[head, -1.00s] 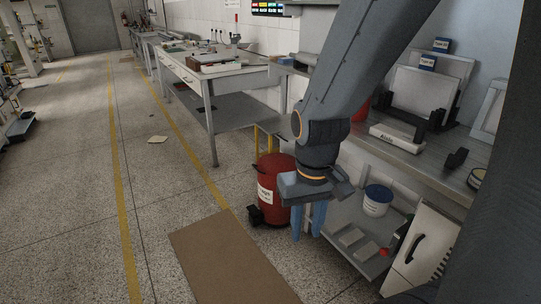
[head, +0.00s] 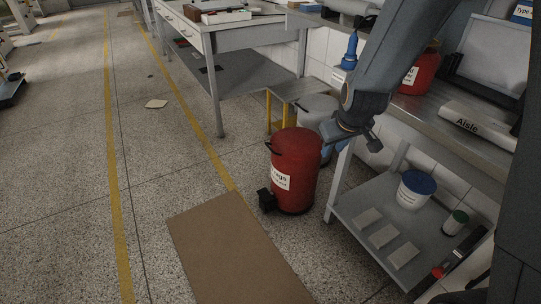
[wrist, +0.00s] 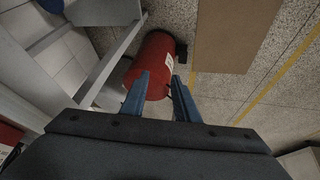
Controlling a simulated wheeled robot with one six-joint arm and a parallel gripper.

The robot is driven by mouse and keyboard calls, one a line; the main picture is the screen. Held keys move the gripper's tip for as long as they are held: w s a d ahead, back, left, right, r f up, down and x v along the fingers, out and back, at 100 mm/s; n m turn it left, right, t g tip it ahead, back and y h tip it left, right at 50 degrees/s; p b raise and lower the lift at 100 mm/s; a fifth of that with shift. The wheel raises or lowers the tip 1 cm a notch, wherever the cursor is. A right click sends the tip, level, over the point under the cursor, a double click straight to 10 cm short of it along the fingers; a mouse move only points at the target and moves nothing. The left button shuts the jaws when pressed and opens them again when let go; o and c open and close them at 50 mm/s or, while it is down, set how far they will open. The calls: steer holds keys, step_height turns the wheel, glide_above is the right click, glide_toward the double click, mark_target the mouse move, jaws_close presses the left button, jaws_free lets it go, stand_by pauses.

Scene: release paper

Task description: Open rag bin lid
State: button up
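The red rag bin (head: 294,180) stands upright on the floor beside the bench, with a white label and a black pedal (head: 266,200) low at its left. Its red lid (head: 297,140) looks shut. My gripper (head: 328,148) is in the air at the bin's upper right in the head view, its blue fingers partly hidden by the wrist. In the wrist view the two fingers of my gripper (wrist: 160,77) are spread apart with nothing held between them. The bin (wrist: 155,60) shows beyond the fingertips; contact cannot be told.
A brown mat (head: 240,252) lies in front of the bin. A grey bin (head: 318,112) stands behind it. The bench's lower shelf (head: 350,205), holding a blue-lidded tub (head: 415,189), is to the right. A paper scrap (head: 156,104) lies on open floor at left.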

steer(key=w+a+f+n+t+y+b, duration=0.1)
steer(key=w+a+f+n+t+b, duration=0.3)
steer(key=w+f, duration=0.45)
steer(key=w+a+f+n+t+b, duration=0.1)
steer(key=w+a+f+b, duration=0.5)
steer(key=w, duration=0.4)
steer(key=n+t+y+b, duration=0.2)
steer(key=n+t+b, duration=0.2)
steer(key=b, duration=0.2)
glide_toward(270, 148)
steer(key=w, duration=0.1)
steer(key=w+f, duration=0.1)
steer(key=shift+w+f, duration=0.15)
steer(key=shift+w, duration=0.15)
steer(key=shift+n+t, duration=0.4)
steer(key=x, duration=0.2)
steer(key=b+x, duration=0.1)
steer(key=x, duration=0.2)
steer(key=b+x, duration=0.1)
steer(key=x, duration=0.2)
steer(key=shift+a+f, duration=0.2)
steer(key=shift+a, duration=0.2)
jaws_close()
